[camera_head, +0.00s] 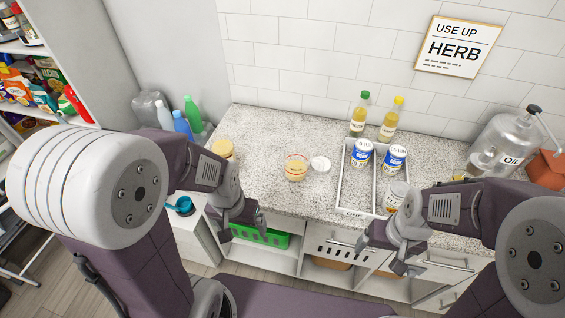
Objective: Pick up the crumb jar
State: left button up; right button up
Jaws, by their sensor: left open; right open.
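A round jar (297,168) with beige contents and a red-edged band stands on the speckled counter (270,135); it may be the crumb jar, but its label is too small to read. A white round lid or dish (320,164) lies just right of it. Another jar (222,149) with a yellowish top stands further left, partly hidden by my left arm. My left gripper (243,229) is open and empty at the counter's front edge, left of and nearer than the round jar. My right gripper (383,251) is open and empty in front of the counter, near the tray.
A divided white tray (347,196) holds two blue-and-white cans (361,154) (395,158) and a jar (396,195). Two bottles (359,114) (388,120) stand behind it. A large oil container (503,143) stands right. Plastic bottles (182,124) stand left. The counter behind the round jar is clear.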

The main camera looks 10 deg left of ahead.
aim_at(221, 144)
jog(key=j, duration=0.9)
jog(key=j+z, duration=0.1)
jog(key=j, duration=0.75)
jog(key=k, duration=0.05)
